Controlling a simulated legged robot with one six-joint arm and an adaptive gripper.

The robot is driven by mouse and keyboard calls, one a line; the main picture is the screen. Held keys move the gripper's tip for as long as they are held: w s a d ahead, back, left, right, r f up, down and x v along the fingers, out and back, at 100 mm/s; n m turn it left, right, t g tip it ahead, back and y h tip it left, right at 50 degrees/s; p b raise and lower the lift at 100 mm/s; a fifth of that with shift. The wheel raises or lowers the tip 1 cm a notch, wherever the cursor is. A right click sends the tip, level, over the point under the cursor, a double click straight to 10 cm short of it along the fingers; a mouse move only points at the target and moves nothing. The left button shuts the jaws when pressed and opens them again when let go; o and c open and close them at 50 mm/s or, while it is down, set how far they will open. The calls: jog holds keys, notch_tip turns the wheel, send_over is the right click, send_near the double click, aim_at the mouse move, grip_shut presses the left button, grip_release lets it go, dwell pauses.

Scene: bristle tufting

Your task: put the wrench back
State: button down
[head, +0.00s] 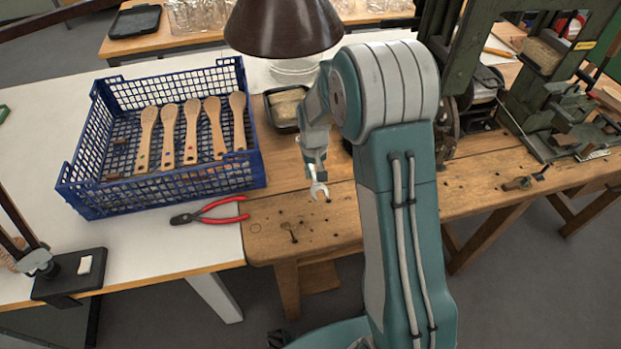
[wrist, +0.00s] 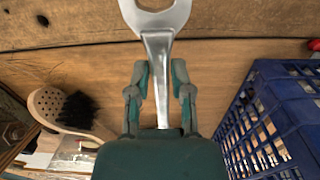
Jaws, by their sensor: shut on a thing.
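The wrench (head: 319,187) is a silver open-ended spanner. My gripper (head: 315,165) holds it above the wooden workbench (head: 330,222), near the bench's left end, with the open jaw end pointing down in the head view. In the wrist view the wrench (wrist: 159,58) runs between the two teal fingers of my gripper (wrist: 163,78), its forked end beyond the fingertips. The fingers are close about its shank. Its other end is hidden by the gripper body. I cannot tell from these frames where the wrench's own place is.
A blue crate (head: 165,185) with several wooden brush handles stands left of my gripper. Red-handled pliers (head: 212,212) lie before it. A dark tray (head: 270,116) is behind my gripper. A green machine (head: 535,105) stands right. A black-bristled brush (wrist: 62,108) shows in the wrist view.

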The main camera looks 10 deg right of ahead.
jog(key=shift+w+f, duration=0.75)
jog(key=shift+f, duration=0.2)
notch_tip(320, 180, down, 2)
jog(key=shift+d+f, duration=0.15)
jog(key=shift+f, duration=0.3)
jog(key=shift+a, duration=0.2)
jog(key=c, duration=0.5)
grip_release()
jog(key=shift+c, duration=0.2)
jog(key=shift+d, duration=0.1)
